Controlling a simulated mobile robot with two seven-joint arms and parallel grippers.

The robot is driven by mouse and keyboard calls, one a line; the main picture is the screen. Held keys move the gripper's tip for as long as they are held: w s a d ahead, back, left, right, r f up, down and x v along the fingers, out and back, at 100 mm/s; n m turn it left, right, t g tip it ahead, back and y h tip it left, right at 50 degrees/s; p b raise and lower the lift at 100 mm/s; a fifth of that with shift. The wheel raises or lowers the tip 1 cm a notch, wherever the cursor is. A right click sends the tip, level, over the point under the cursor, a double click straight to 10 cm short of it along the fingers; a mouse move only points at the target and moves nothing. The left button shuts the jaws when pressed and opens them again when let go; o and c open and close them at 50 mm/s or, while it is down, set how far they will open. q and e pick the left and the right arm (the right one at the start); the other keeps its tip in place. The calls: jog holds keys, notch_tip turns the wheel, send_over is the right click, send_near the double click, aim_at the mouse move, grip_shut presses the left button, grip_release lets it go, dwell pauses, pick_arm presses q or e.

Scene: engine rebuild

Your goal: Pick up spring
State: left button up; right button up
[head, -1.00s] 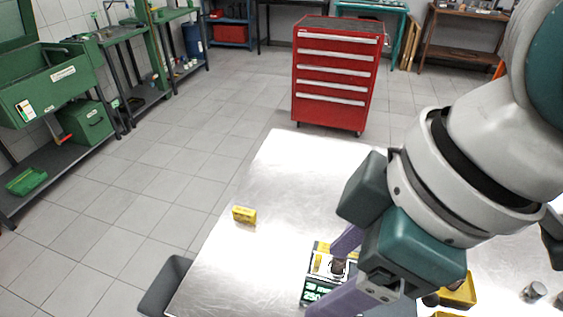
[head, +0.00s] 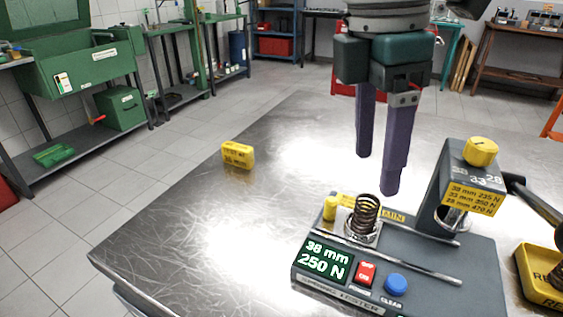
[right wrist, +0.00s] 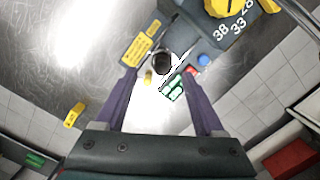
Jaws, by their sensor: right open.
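The dark coil spring (head: 367,214) stands upright on the small round seat of the grey spring tester (head: 440,266), beside a yellow knob (head: 330,208). The tester display (head: 327,261) reads 38 mm and 250 N. My right gripper (head: 377,174) is open and empty, its two purple fingers pointing down above and behind the spring, apart from it. In the right wrist view the spring (right wrist: 162,62) shows end-on between the tips of the open right gripper (right wrist: 160,73). My left gripper is not in view.
A yellow block (head: 238,155) lies on the metal table (head: 190,225) to the left. The tester's column with a yellow knob (head: 480,151) and its lever (head: 535,202) rise right of the spring. A yellow tray (head: 540,276) is at the right edge.

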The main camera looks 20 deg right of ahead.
aim_at(368, 204)
jog(key=f, duration=0.7)
jog(key=shift+s+f+b, duration=0.1)
jog(key=shift+s+b, duration=0.2)
jog(key=shift+c, duration=0.3)
grip_shut()
